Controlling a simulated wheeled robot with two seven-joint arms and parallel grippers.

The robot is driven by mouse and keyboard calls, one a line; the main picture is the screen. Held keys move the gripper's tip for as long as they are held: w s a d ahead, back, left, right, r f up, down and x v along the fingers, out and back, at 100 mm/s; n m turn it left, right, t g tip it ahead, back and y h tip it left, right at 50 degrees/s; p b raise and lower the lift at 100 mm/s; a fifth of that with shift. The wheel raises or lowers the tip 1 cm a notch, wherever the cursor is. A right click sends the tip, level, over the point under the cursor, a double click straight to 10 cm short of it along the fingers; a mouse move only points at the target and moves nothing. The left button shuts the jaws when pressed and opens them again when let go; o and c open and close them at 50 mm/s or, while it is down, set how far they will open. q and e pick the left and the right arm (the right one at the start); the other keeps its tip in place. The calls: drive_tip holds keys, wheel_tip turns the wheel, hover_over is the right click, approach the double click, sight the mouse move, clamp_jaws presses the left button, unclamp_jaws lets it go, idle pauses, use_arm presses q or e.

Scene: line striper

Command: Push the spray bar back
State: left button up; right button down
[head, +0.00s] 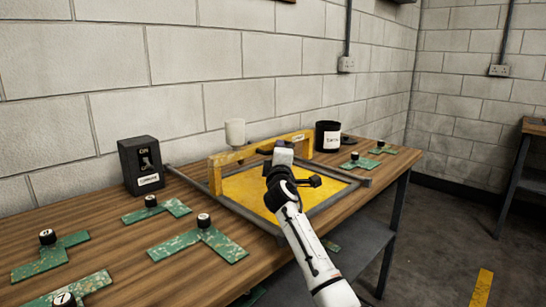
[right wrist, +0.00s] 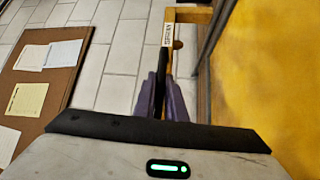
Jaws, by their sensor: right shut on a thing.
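The yellow spray bar (head: 240,154) stands across a grey frame around a yellow panel (head: 250,189), near the wall side. My right gripper (head: 282,157) is at the bar's middle. In the right wrist view its purple fingers (right wrist: 167,103) are shut on a black handle (right wrist: 160,75). The labelled yellow end of the bar (right wrist: 168,33) shows beyond them. The contact itself is partly hidden by the gripper in the head view. My left gripper is not in view.
A black switch box (head: 141,166) stands left of the frame. A black labelled pot (head: 328,136) stands behind its right side. Several green L-shaped plates with black knobs, such as one in front (head: 199,243), lie on the wooden table (head: 110,228). The wall is close behind.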

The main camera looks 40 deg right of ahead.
drive_tip(key=c, duration=1.8)
unclamp_jaws()
drive_tip(key=shift+a, duration=0.1)
drive_tip(key=v, duration=1)
drive_tip(key=shift+p, duration=0.3)
